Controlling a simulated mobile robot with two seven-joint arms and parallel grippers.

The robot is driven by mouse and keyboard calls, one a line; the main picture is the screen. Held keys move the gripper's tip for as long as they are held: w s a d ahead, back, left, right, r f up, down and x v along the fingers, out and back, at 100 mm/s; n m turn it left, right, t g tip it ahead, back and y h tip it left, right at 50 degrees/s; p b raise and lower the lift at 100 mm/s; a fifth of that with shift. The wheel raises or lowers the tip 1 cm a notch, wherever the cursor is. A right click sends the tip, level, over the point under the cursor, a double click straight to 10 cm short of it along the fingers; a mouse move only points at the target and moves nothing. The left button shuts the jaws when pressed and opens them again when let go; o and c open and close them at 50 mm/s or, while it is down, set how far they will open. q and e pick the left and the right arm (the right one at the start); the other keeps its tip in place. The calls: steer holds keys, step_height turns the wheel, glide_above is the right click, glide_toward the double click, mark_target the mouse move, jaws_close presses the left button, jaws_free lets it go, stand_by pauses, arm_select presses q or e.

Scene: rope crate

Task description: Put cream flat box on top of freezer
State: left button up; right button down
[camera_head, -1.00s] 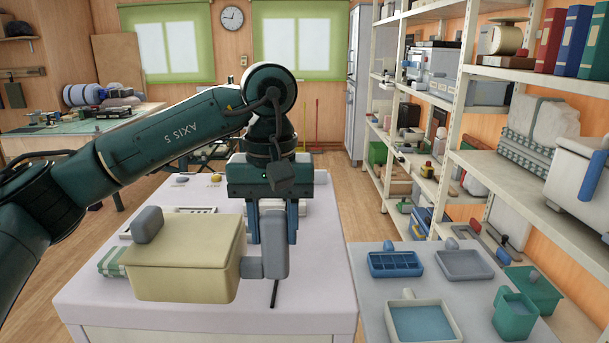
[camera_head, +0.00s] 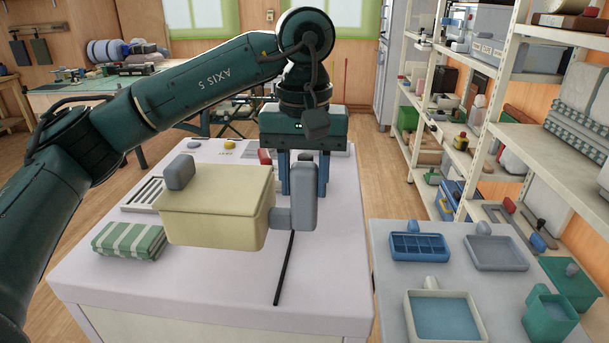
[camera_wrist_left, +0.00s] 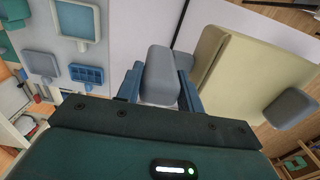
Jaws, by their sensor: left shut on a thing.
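The cream flat box (camera_head: 215,207) has a grey knob on its far left corner and a grey handle (camera_head: 303,197) on its right side. My left gripper (camera_head: 303,178) is shut on that handle, with a blue finger on each side of it. The box looks level and seems to hang over the pale top of what looks like the freezer (camera_head: 215,290); I cannot tell the exact gap. In the left wrist view the handle (camera_wrist_left: 160,75) sits between the fingers, and the box (camera_wrist_left: 250,75) is at the right. My right gripper is not in view.
A green striped cloth (camera_head: 130,240) lies on the pale top, left of the box. A thin black rod (camera_head: 284,268) lies in front of the handle. Buttons and a vent grille (camera_head: 147,194) are behind. A side table (camera_head: 385,270) with trays stands right, beside shelves (camera_head: 490,130).

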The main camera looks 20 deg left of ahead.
mark_target(304, 216)
arm_select(q)
steer(key=shift+f+b, duration=0.45)
steer(key=shift+f, duration=0.1)
step_height(304, 216, down, 4)
steer(key=b, duration=0.2)
steer(key=shift+r+b, duration=0.25)
steer(key=shift+b, duration=0.1)
steer(key=shift+f+b, duration=0.35)
steer(key=shift+f, duration=0.3)
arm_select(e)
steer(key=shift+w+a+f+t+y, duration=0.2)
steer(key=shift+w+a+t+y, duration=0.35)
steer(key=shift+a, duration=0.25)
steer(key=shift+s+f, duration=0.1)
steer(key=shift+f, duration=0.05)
arm_select(q)
steer(key=shift+f+b, duration=0.4)
steer(key=shift+f, duration=0.05)
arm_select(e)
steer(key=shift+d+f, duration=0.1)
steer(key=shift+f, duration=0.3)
arm_select(q)
steer(key=o, duration=1.3)
steer(key=shift+c, duration=0.2)
steer(key=shift+f, duration=0.1)
